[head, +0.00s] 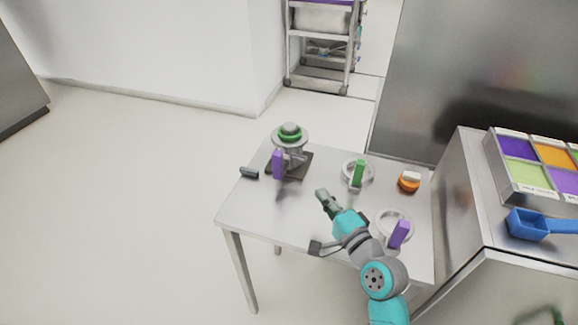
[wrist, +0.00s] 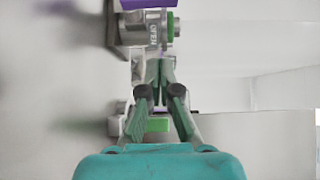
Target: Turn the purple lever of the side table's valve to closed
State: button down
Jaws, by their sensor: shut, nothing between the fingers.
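The valve (head: 291,138) stands on a dark square base at the back left of the side table (head: 240,210). It has a green ring and a grey knob on top. Its purple lever (head: 277,165) hangs upright on the near left side. In the wrist view the valve body (wrist: 135,30) shows sideways with a plate reading "OPEN", and part of the purple lever (wrist: 148,4) is cut off by the top edge. My gripper (head: 322,193) is shut and empty, in front and to the right of the valve, apart from the lever. Its closed fingertips (wrist: 160,62) point toward the valve.
A green upright piece (head: 358,173) and another purple piece (head: 399,234) stand at pale rings on the table's right half. An orange and white object (head: 409,181) sits at the right. A small dark block (head: 249,173) lies left of the valve. A cabinet (head: 470,190) borders the right.

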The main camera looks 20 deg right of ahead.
aim_at(280, 162)
jog(key=shift+w, duration=0.1)
jog(key=w+a, duration=0.4)
jog(key=w, duration=0.8)
jog(key=shift+a, duration=0.4)
jog(key=shift+w+r, duration=0.1)
